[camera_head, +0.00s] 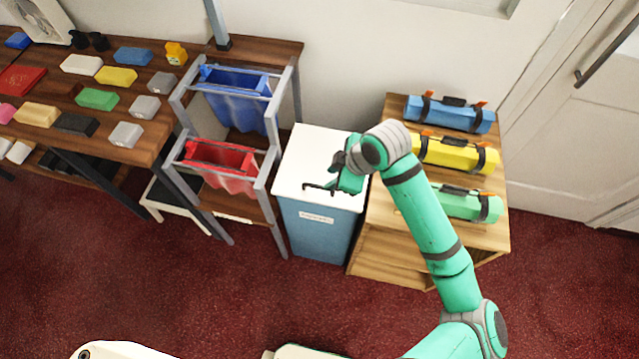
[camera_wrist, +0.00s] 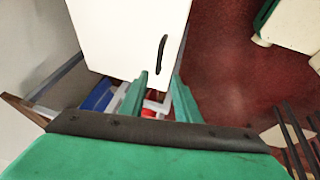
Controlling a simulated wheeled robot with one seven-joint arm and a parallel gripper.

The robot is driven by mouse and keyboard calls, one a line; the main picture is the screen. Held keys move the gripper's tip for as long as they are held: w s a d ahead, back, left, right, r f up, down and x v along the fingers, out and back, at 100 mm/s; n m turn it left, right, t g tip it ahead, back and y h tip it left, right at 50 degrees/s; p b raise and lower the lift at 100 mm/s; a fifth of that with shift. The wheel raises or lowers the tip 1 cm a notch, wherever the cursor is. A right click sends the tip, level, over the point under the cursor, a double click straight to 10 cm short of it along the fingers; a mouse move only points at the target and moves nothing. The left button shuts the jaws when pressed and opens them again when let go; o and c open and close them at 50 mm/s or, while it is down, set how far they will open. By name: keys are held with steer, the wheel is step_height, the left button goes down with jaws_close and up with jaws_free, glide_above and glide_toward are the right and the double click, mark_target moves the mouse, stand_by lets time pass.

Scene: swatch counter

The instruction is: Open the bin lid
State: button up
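The bin (camera_head: 318,232) is a blue box with a pale label on its front. Its white lid (camera_head: 308,160) lies flat and shut on top. A dark bar handle (camera_head: 318,187) sits near the lid's front edge. My gripper (camera_head: 338,187) is over the front right part of the lid, close to the handle. In the wrist view the two green fingers of my gripper (camera_wrist: 160,78) are apart with nothing between them. The black handle (camera_wrist: 161,55) on the white lid (camera_wrist: 125,35) shows just beyond the fingertips, in line with the gap. I cannot tell the exact height above the lid.
A wooden shelf unit (camera_head: 383,243) with blue, yellow and green cases stands right of the bin. A grey rack (camera_head: 277,215) with blue and red fabric bags stands left. Further left is a wooden counter (camera_head: 150,145) with coloured blocks. Red carpet in front is clear.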

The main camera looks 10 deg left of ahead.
mark_target(317, 186)
steer(key=x, duration=1)
jaws_close()
